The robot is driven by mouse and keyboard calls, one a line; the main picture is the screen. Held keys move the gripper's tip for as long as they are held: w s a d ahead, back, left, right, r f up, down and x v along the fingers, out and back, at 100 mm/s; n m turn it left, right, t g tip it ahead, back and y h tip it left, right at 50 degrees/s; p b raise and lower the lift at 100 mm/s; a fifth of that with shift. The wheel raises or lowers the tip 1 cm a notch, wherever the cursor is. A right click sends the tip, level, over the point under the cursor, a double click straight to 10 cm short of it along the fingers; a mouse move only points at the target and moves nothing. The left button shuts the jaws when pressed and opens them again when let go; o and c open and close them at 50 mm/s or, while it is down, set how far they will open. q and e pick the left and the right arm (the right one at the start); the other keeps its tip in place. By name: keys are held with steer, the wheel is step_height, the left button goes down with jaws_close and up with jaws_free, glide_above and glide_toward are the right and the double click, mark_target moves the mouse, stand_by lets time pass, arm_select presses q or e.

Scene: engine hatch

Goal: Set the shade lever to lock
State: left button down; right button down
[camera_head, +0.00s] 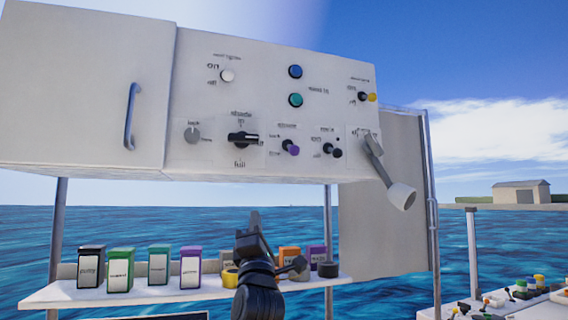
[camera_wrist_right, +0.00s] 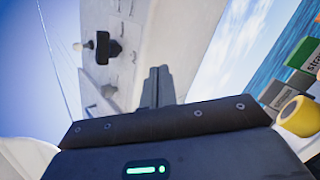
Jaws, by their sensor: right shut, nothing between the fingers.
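On the white panel, a small lever with a purple tip (camera_head: 293,150) points down and to the right. Its label is too small to read surely, though one mark on its left looks like "lock". I cannot tell surely which control is the shade lever. A black knob with a wide grip (camera_head: 242,138) sits left of it, with a grey knob (camera_head: 192,134) further left. My right gripper (camera_head: 254,214) is shut and empty, below the panel and apart from it. In the right wrist view its closed fingers (camera_wrist_right: 158,70) point toward the panel, with the black knob (camera_wrist_right: 106,48) up left.
A shelf (camera_head: 50,295) below holds several colored boxes and a yellow roll (camera_head: 230,278). A large grey lever with a white end (camera_head: 400,195) hangs at the panel's right. A blue handle (camera_head: 131,115) is at the left. Open air lies between gripper and panel.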

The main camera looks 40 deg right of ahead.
mark_target(292, 149)
steer(key=s+d+r+m+g+h, duration=0.1)
steer(key=s+r+h, duration=0.2)
steer(key=r, duration=0.2)
steer(key=shift+r+h, duration=0.15)
steer(key=shift+h, duration=0.25)
steer(key=shift+d+r, duration=0.1)
steer(key=p+x, duration=0.5)
steer(key=x, duration=0.5)
steer(key=shift+s+r+p, duration=0.1)
steer(key=shift+r+p, duration=0.05)
steer(key=shift+p, duration=0.2)
steer(key=shift+s+d+r+p, duration=0.25)
steer(key=shift+s+d+p, duration=0.15)
steer(key=shift+s+d, duration=0.1)
steer(key=shift+s+d+r+p, duration=0.25)
steer(key=shift+s+d+p, duration=0.1)
steer(key=shift+s+d, duration=0.35)
steer(key=shift+s, duration=0.05)
steer(key=shift+r, duration=0.1)
